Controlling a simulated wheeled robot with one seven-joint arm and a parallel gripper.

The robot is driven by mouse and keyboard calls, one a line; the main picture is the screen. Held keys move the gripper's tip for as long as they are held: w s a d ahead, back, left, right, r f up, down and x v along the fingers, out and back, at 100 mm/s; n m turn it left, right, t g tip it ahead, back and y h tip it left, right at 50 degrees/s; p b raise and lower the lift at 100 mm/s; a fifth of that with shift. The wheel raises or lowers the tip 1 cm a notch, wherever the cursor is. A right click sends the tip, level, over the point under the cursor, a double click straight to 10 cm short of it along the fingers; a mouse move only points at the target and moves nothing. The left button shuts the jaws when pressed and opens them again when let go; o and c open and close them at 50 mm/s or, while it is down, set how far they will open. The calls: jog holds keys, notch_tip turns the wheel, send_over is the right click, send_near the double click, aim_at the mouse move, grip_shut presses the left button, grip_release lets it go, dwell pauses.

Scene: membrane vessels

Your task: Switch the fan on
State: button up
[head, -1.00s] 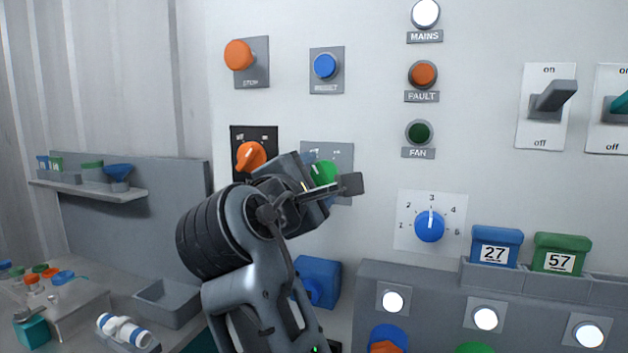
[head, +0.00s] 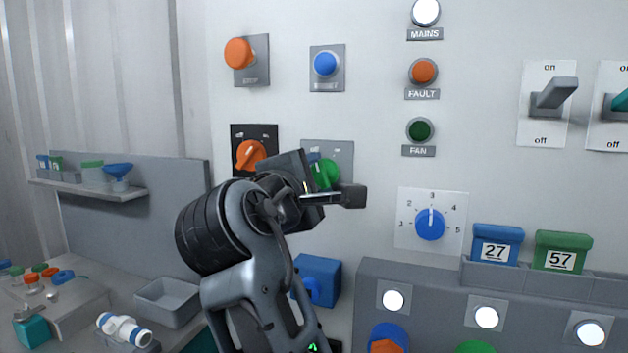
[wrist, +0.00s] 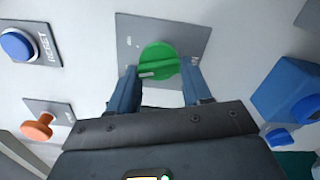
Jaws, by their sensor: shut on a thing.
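The green rotary knob (head: 326,173) sits on a grey plate (head: 343,150) on the white panel. In the wrist view the green knob (wrist: 158,62) has a pale pointer mark at its left side. My gripper (wrist: 160,78) has one finger on each side of the knob and is shut on it. In the head view my gripper (head: 325,183) partly hides the knob and its plate. The FAN lamp (head: 420,131) is dark green and looks unlit.
An orange knob (head: 250,154) is close left of my gripper. Above are the orange STOP button (head: 238,52) and blue RESET button (head: 325,65). A blue numbered dial (head: 430,224) is to the right. A blue box (head: 318,278) juts out below.

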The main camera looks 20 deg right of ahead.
jog(key=m+b, duration=0.1)
jog(key=m, duration=0.3)
jog(key=shift+m+b, duration=0.3)
jog(key=shift+b, duration=0.05)
jog(key=shift+r+m+b, duration=0.1)
jog(key=shift+m+b, duration=1.2)
jog(key=shift+m, duration=1.3)
jog(key=o, duration=1.1)
jog(key=shift+r, duration=0.1)
jog(key=shift+c, duration=0.2)
jog(key=b+v, duration=0.1)
jog(key=v, duration=0.6)
jog(key=shift+s+a+b, duration=0.3)
jog(key=shift+s, duration=0.05)
